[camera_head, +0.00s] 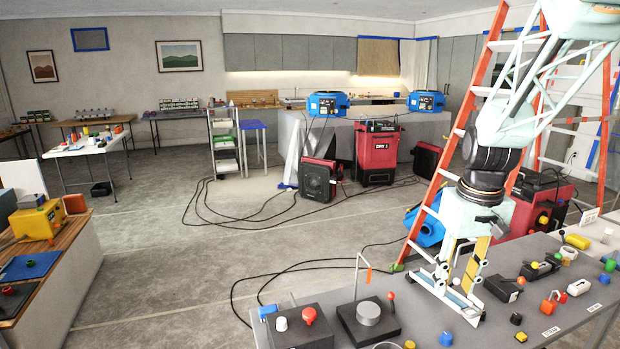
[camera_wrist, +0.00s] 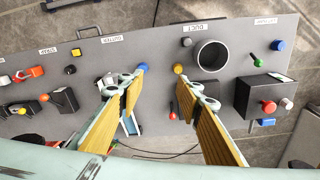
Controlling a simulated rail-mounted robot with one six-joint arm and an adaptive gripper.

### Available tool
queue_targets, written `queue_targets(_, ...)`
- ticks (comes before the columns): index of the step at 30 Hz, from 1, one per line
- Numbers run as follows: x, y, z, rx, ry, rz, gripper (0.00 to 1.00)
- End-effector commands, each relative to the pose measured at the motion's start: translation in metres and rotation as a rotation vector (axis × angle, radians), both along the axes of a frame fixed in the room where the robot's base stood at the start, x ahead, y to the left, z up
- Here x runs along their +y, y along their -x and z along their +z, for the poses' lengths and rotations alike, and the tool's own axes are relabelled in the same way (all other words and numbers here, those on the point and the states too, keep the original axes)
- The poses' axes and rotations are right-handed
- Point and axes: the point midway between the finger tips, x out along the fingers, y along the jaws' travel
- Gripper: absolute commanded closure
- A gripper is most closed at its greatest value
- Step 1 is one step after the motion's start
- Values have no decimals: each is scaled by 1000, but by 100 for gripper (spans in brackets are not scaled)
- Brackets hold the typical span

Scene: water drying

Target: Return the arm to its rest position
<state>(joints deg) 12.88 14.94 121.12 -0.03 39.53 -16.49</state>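My arm comes down from the upper right in the head view, over the grey work table (camera_head: 560,322). My gripper (camera_head: 457,283) points down at the table's near-left part, with its yellow-padded fingers apart. In the wrist view my gripper (camera_wrist: 162,88) is open, and nothing shows between the fingers except the grey tabletop. A blue knob (camera_wrist: 143,68) and a yellow knob (camera_wrist: 178,69) lie just beyond the fingertips. How high the fingertips are above the table is hard to tell.
A dark block with a grey round duct piece (camera_head: 368,312) and a black box with a red knob (camera_head: 300,328) stand left of my gripper. Several small fittings lie to its right. An orange ladder (camera_head: 447,160) stands close behind my arm. Red dryers (camera_head: 378,150) and cables occupy the floor.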

Motion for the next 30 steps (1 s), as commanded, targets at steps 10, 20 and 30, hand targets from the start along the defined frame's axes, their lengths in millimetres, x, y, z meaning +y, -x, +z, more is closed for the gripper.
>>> queue_targets(10,27,38,47,-39,4,-8,68)
queue_targets(20,49,78,83,-73,5,-15,68)
queue_targets(30,71,123,114,-109,5,-23,68)
